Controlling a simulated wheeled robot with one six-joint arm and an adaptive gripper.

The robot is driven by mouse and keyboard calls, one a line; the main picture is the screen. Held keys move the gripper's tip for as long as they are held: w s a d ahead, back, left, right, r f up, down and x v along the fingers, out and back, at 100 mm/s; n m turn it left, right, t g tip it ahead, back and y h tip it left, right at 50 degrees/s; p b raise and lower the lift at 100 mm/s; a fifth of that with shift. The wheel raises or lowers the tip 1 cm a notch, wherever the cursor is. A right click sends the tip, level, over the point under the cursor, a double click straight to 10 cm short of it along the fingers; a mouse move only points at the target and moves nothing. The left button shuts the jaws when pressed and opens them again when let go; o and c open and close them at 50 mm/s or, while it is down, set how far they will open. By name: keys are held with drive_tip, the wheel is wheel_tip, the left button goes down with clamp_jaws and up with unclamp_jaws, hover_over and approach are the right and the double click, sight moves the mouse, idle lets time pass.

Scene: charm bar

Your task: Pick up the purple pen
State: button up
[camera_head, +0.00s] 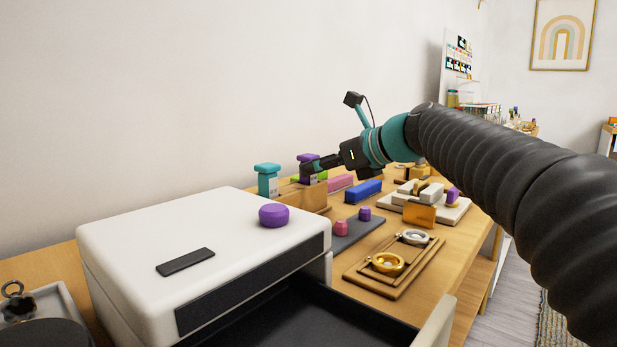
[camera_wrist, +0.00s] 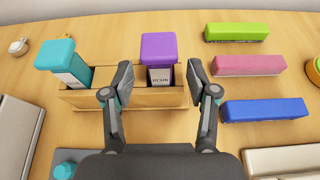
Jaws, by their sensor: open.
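A purple-capped block-shaped item with a white label, which I take for the purple pen (camera_wrist: 159,48), stands upright in a wooden holder (camera_wrist: 139,98). My gripper (camera_wrist: 161,82) is open. Its two fingers lie on either side of the purple item in the wrist view, with a gap on each side. I cannot tell whether the fingertips are level with it.
Green (camera_wrist: 236,31), pink (camera_wrist: 248,65) and blue (camera_wrist: 263,109) blocks lie right of the holder. A white box (camera_head: 130,240) with a purple knob-like piece (camera_head: 273,215) and an open drawer (camera_head: 330,315) stands in front. A wooden tray (camera_head: 352,281) holds gold and silver rings.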

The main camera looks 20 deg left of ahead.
drive_tip(key=x, duration=0.3)
drive_tip(key=shift+w+a+f, duration=0.1)
drive_tip(key=shift+a+f, duration=0.05)
drive_tip(key=shift+a, duration=0.15)
clamp_jaws()
wheel_tip(320, 180, up, 8)
drive_tip(key=p, duration=0.2)
drive_tip(key=shift+d+f+p, duration=0.1)
drive_tip(key=shift+f+p, duration=0.1)
drive_tip(key=shift+p, duration=0.1)
drive_tip(key=s+d, duration=0.3)
drive_tip(key=d, duration=0.5)
drive_tip(key=s+d+b, duration=0.1)
drive_tip(key=s+d, duration=0.3)
drive_tip(key=d, duration=0.4)
drive_tip(key=shift+d+f, duration=0.25)
drive_tip(key=shift+d, duration=0.05)
drive_tip(key=c, duration=0.9)
unclamp_jaws()
drive_tip(key=shift+w, duration=0.1)
clamp_jaws()
